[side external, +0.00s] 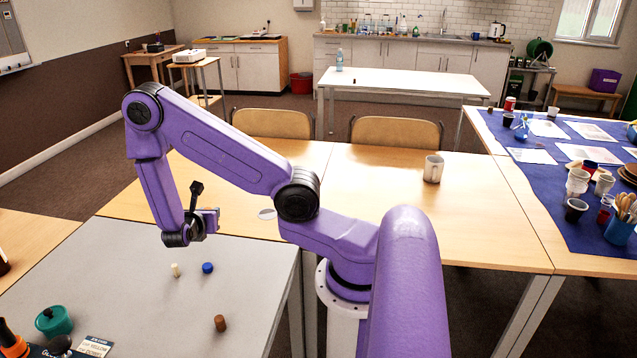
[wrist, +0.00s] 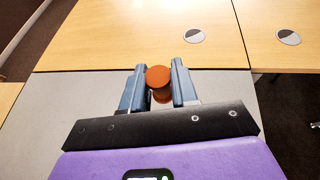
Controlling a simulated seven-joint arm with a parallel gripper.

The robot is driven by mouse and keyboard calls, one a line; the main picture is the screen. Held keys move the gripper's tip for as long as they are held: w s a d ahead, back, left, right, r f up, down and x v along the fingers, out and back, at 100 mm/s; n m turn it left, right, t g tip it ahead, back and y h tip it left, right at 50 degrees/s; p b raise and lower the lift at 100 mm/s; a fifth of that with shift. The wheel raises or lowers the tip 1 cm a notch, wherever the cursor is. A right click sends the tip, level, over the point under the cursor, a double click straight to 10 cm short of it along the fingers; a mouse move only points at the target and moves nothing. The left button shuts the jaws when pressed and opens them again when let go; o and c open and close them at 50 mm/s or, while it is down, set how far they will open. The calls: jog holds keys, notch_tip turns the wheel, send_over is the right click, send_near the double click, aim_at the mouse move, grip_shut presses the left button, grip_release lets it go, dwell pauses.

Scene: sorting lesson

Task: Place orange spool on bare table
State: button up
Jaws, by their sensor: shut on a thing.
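My gripper (wrist: 158,67) is shut on the orange spool (wrist: 158,78), which sits between its two blue-grey fingers in the wrist view. In the side view my gripper (side external: 209,220) is over the far part of the grey table (side external: 130,265), and I cannot make out the spool there. In the wrist view the grey tabletop (wrist: 80,95) shows below the fingers, with the wooden table (wrist: 120,40) beyond it.
A cream peg (side external: 175,270), a blue cap (side external: 207,267) and a brown cylinder (side external: 220,323) stand on the grey table. A teal pot (side external: 54,321) and a printed card (side external: 94,346) are near its front.

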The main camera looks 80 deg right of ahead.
jog(key=s+d+m+g+y, duration=0.2)
jog(key=s+d+m+g, duration=0.65)
jog(key=s+d, duration=0.5)
send_over(264, 227)
jog(key=a, duration=0.1)
jog(key=shift+n+g, duration=0.25)
jog(key=f, duration=1.3)
jog(key=shift+s+f, duration=0.15)
jog(key=shift+s, duration=0.2)
jog(key=shift+w+d+f, duration=0.2)
jog(key=shift+d+f, duration=0.05)
jog(key=shift+f, duration=0.15)
jog(key=shift+w+d+f, duration=0.15)
jog(key=shift+d+f, duration=0.05)
jog(key=shift+f, duration=1.6)
jog(key=shift+f, duration=0.1)
